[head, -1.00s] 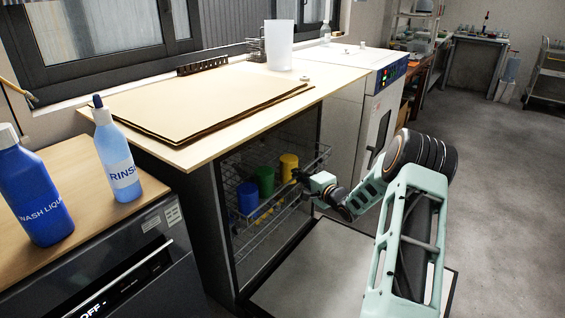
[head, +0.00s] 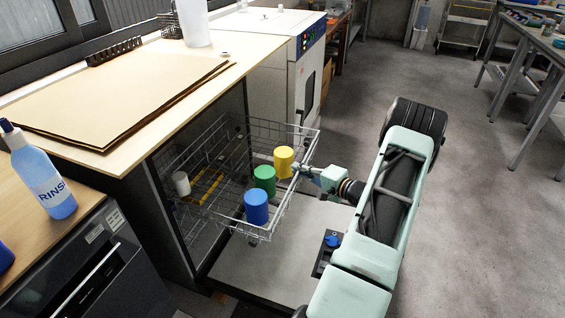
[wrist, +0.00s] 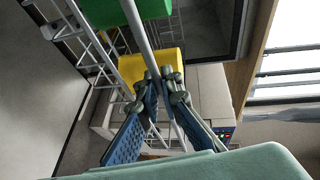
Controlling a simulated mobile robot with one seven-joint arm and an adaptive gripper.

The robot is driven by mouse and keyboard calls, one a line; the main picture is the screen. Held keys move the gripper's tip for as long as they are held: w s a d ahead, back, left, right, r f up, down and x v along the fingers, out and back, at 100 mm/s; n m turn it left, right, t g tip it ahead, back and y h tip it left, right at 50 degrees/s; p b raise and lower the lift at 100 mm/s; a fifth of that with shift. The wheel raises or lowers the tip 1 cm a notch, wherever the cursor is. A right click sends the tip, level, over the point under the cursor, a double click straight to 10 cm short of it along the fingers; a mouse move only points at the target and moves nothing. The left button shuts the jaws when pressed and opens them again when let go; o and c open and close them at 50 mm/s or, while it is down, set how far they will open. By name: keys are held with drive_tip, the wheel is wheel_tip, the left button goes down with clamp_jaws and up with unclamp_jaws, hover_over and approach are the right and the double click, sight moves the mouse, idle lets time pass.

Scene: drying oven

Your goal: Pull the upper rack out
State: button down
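The upper rack (head: 228,222) is a wire basket standing well out of the cabinet (head: 172,225), over its lowered door (head: 262,268). A blue cup (head: 256,208), a green cup (head: 264,180) and a yellow cup (head: 283,161) stand upright in its front part. A white cup (head: 181,184) shows further in at the left. My gripper (head: 300,170) is at the rack's front edge, beside the yellow cup. In the wrist view my gripper's fingers (wrist: 160,74) close around the rack's front rail (wrist: 142,38). The rail's part between the finger pads is partly hidden.
A wooden counter with brown boards (head: 110,95) lies above the cabinet. A white oven (head: 278,62) stands behind it. A rinse bottle (head: 43,178) stands on the left counter. The grey floor at the right is open.

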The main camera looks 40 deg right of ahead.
drive_tip(key=shift+s+d, duration=0.4)
drive_tip(key=shift+s, duration=0.2)
drive_tip(key=shift+s+d, duration=0.4)
drive_tip(key=shift+s, duration=0.2)
drive_tip(key=c, duration=2.1)
unclamp_jaws()
drive_tip(key=v, duration=1.2)
drive_tip(key=shift+r, duration=0.1)
